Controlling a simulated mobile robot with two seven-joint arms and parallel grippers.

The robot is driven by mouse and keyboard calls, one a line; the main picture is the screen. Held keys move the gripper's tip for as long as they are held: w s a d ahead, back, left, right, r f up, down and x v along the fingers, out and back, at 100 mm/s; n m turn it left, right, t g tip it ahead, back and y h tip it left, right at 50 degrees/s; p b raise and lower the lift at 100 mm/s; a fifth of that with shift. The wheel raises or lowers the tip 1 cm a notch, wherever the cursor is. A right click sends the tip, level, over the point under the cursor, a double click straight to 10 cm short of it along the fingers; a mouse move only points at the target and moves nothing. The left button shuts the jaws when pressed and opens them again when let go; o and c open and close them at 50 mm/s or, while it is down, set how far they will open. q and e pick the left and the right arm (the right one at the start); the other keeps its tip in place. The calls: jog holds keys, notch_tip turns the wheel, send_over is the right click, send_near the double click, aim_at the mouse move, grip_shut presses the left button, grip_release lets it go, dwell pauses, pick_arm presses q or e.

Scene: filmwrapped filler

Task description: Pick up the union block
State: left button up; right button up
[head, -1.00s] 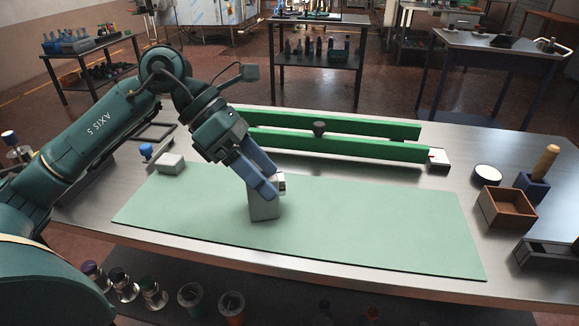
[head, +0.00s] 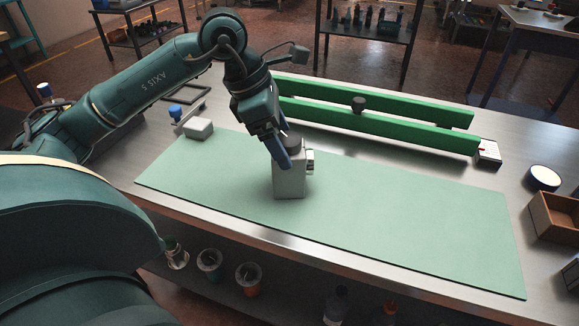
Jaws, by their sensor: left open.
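My left gripper (head: 281,153) is open and points down at the block's top. One blue finger shows in front of the block's upper left side. The other finger is mostly hidden, so I cannot tell whether the fingers touch the block. My right gripper is not in view.
Two long green bars (head: 390,125) with a dark knob lie behind the mat. A small grey block (head: 199,129) with a blue-knobbed part sits at the mat's back left. A round white-topped dish (head: 544,178) and a wooden box (head: 560,217) stand at the right. The mat's right half is clear.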

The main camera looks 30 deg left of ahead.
aim_at(290, 152)
pick_arm(q)
jog(key=x, duration=0.4)
jog(key=shift+c, duration=0.5)
jog(key=c, duration=1.5)
jog(key=shift+w+r, duration=0.1)
jog(key=shift+r, duration=0.1)
jog(key=shift+c, duration=0.7)
